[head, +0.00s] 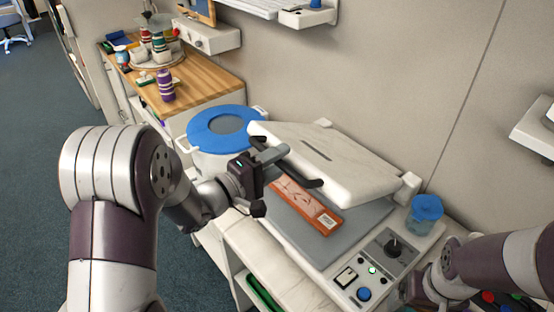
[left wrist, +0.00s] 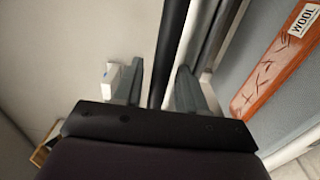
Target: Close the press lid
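The press has a white lid (head: 325,160) that stands tilted open over a grey lower plate (head: 352,232). A black bar handle (head: 305,180) runs along the lid's front edge. An orange-brown piece labelled WOOL (head: 303,205) lies on the plate; it also shows in the left wrist view (left wrist: 272,68). My left gripper (head: 268,155) is at the handle. In the left wrist view the black handle (left wrist: 172,45) runs between the two separated fingers (left wrist: 158,88), with visible gaps beside it. My right gripper (head: 430,288) is low at the right, its fingers not clearly visible.
A control panel (head: 375,268) with a knob and buttons is at the press's front right. A blue-topped container (head: 425,212) stands right of the plate. A white pot with a blue ring lid (head: 222,128) stands left of the press. A wooden counter (head: 205,85) with bottles is behind.

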